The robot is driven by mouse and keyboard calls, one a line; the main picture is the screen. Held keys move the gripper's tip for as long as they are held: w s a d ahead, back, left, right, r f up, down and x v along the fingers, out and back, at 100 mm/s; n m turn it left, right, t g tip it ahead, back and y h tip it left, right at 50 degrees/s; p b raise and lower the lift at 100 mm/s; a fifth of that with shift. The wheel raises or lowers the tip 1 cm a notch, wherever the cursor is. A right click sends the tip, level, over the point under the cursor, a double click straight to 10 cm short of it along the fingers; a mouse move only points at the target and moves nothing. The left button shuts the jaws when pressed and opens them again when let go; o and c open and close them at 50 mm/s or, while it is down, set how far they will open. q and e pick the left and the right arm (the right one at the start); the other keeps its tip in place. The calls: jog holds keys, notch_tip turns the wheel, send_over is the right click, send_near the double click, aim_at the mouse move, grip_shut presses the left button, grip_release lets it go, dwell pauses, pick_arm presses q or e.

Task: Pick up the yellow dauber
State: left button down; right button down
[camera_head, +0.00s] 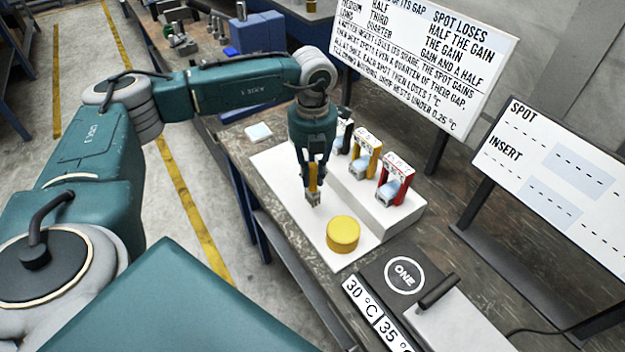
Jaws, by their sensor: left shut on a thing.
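My left gripper (313,188) points down over the white board. It is shut on the yellow dauber (313,174), a narrow yellow piece that shows between the fingers. The fingers hide most of the dauber, and I cannot tell whether its lower end touches the board. A round yellow pot (343,234) stands on the board just in front and to the right of the gripper. My right gripper is not in view.
A white block (400,216) bears a dark holder (343,136), a yellow holder (368,142) and a red holder (397,165), right of the gripper. A heating plate marked ONE (404,275) stands in front. Sign boards (425,60) rise behind. A small pale pad (258,132) lies left.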

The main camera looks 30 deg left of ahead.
pick_arm(q)
notch_tip(320, 180, up, 10)
jog(key=b, duration=0.3)
jog(key=shift+r, duration=0.1)
notch_tip(320, 180, up, 9)
jog(key=shift+f+b, duration=0.2)
jog(key=shift+b, duration=0.15)
dwell(1.4)
